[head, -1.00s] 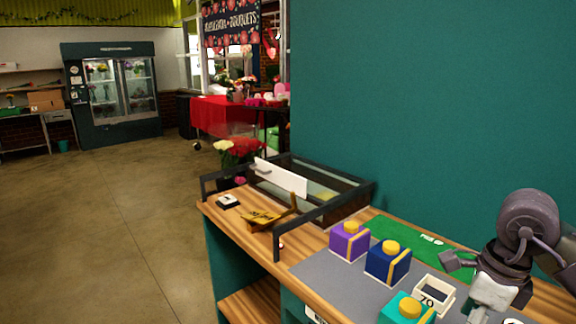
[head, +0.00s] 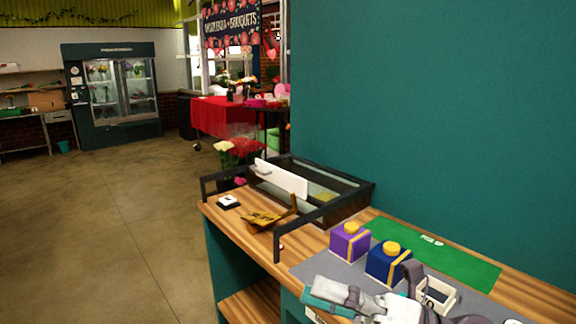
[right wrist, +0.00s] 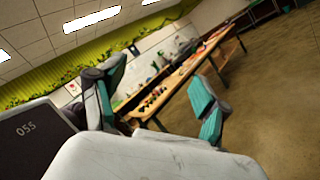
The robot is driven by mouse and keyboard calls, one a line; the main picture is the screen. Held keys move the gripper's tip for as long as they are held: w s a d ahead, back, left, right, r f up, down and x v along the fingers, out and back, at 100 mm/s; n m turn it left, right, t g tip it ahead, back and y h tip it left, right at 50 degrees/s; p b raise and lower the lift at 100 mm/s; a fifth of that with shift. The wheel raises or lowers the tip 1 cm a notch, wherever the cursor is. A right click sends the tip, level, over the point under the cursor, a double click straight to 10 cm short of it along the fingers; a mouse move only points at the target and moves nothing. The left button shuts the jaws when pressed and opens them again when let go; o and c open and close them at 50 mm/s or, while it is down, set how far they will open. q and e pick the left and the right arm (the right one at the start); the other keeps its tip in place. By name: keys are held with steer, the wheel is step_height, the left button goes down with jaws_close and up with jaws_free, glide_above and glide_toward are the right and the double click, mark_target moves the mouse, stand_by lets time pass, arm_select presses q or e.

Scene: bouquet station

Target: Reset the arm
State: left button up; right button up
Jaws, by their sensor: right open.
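My right gripper (head: 350,298) is low at the front edge of the counter in the head view, over the grey mat, with nothing between its fingers. In the right wrist view its two teal-padded fingers (right wrist: 155,103) stand wide apart, facing across the room. A purple box with a yellow knob (head: 349,242) and a dark blue box with a yellow knob (head: 386,262) stand just behind the gripper. A white open holder (head: 437,294) is partly hidden by the arm. My left gripper is not in view.
A dark-framed glass-topped case (head: 340,203) and a small wooden stand (head: 268,219) occupy the counter's left end. A green mat (head: 440,255) lies along the teal wall. The floor (head: 110,220) to the left is open. A long table (right wrist: 180,75) shows in the wrist view.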

steer(key=w+d+f+m+t+h, duration=0.1)
steer(key=w+d+m+t+h, duration=0.3)
steer(key=m+t, duration=0.55)
steer(key=w+d+f+m+t+h, duration=0.15)
steer(key=d+m+t+h, duration=0.45)
steer(key=m, duration=0.6)
steer(key=s+d+f+m+g+h, duration=0.1)
steer(key=d+f+m+g+h, duration=0.25)
steer(key=f+m+h, duration=0.5)
steer(key=s+d+f+m+g+h, duration=0.2)
steer(key=d+f+m+h, duration=0.25)
steer(key=f, duration=0.75)
steer(key=s+a+f+m+g+y, duration=0.2)
steer(key=s+f+m+g, duration=0.2)
steer(key=s+f+g, duration=1)
steer(key=s+f+t, duration=0.1)
steer(key=s+f, duration=0.2)
steer(key=f, duration=0.9)
steer(key=s+f+t, duration=0.1)
steer(key=s+f, duration=0.2)
steer(key=f, duration=1)
steer(key=s+d+f+g, duration=0.1)
steer(key=s+d+f, duration=0.2)
steer(key=s+f, duration=1.3)
steer(key=shift+s+f, duration=0.4)
steer(key=shift+f, duration=0.1)
